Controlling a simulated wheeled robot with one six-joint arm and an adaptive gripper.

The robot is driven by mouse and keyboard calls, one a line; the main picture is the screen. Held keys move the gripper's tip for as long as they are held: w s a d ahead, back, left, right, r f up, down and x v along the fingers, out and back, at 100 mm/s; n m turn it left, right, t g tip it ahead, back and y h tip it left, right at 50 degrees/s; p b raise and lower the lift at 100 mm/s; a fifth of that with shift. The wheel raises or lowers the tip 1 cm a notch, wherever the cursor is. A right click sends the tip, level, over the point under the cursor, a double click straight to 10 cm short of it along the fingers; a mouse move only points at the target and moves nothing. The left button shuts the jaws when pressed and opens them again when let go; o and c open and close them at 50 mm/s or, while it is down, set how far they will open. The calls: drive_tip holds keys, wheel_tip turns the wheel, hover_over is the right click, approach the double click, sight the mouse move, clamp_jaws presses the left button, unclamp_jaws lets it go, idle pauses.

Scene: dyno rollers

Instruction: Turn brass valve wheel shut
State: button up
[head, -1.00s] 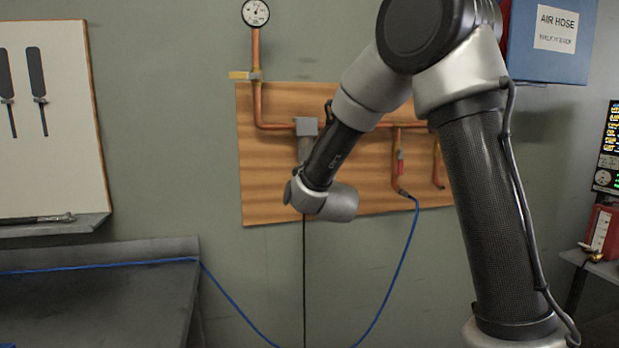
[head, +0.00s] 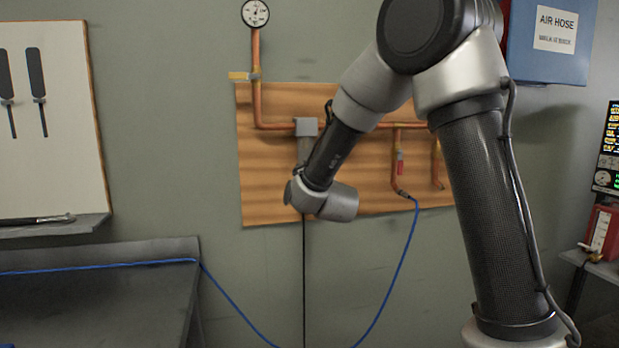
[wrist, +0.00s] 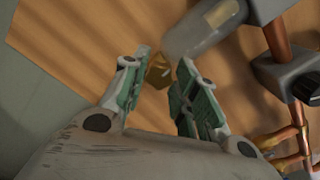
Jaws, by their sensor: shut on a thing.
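In the wrist view a small brass-coloured piece, which I take for the valve wheel (wrist: 158,72), sits between the fingertips of my gripper (wrist: 163,60). The green-padded fingers are closed in on it from both sides. Only a small part of the wheel shows, so how far it is turned cannot be told. A pale grey cylinder (wrist: 207,30) lies just beyond the right finger. In the head view my own wrist hides the gripper and the wheel in front of the wooden board (head: 262,190).
Copper pipe (head: 256,100) runs along the board from a round gauge (head: 255,12). A yellow lever (head: 243,76) and a red-handled valve (head: 400,168) sit on the pipework. A blue hose (head: 400,262) hangs below. A dark bench (head: 100,300) stands at left, a blue box (head: 553,60) at upper right.

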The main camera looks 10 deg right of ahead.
drive_tip(key=shift+m, duration=0.5)
drive_tip(key=o, duration=1)
drive_tip(key=s, duration=1.2)
